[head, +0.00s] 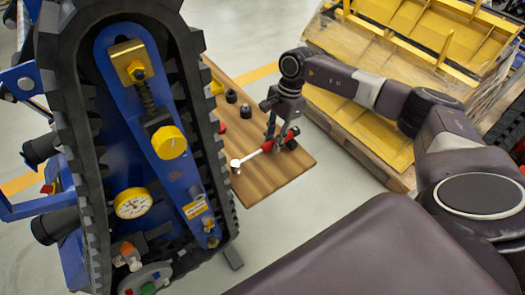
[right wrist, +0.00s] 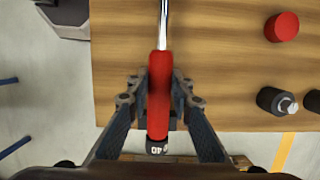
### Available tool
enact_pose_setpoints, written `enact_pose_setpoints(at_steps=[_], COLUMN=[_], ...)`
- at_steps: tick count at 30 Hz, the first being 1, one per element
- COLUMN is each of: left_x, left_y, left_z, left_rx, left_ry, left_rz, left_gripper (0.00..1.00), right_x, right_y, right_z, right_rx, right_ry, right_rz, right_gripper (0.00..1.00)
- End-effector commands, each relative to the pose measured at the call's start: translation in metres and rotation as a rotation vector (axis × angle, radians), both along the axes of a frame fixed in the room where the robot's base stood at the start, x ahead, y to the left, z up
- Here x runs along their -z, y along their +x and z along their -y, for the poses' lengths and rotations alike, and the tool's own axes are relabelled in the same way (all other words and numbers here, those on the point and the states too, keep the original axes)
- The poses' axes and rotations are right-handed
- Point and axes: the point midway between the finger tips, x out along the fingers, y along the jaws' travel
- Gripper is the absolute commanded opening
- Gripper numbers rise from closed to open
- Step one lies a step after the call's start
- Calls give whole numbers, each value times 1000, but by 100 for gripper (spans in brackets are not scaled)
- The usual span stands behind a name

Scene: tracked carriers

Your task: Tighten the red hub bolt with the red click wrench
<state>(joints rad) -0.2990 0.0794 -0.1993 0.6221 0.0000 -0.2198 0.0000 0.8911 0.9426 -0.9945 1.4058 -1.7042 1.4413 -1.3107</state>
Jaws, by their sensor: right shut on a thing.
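The red click wrench has a red handle (right wrist: 159,85) and a silver shaft. In the head view its handle (head: 291,134) points right and its silver head (head: 236,164) points left, over or on the wooden table; I cannot tell if it touches. My right gripper (head: 270,138) is shut on the handle, which runs between its fingers in the right wrist view (right wrist: 158,95). On the blue tracked carrier (head: 110,75), a grey hub (head: 155,272) at the bottom carries coloured bolts, partly cut off by the frame. A small red spot there may be the red bolt. My left gripper is out of view.
The wooden table (head: 265,180) stands right beside the carrier's track. It bears black sockets (head: 246,111) and a red cap (right wrist: 282,27). Yellow parts on a pallet (head: 350,120) stand behind my right arm. Bare floor lies in front of the table.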

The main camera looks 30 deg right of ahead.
Motion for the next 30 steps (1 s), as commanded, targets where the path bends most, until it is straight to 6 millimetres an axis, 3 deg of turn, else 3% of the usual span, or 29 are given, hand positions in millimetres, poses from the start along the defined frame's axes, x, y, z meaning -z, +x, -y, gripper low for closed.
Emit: enact_pose_setpoints(at_steps=[24,30], left_x=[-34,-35], left_y=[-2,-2], left_z=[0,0], left_rx=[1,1], left_ry=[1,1], left_rz=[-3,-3], left_gripper=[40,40], right_x=[-66,-70], right_y=[1,1], right_z=[0,0], right_rx=[1,1], right_ry=[2,1], right_rz=[3,3], right_gripper=[0,0])
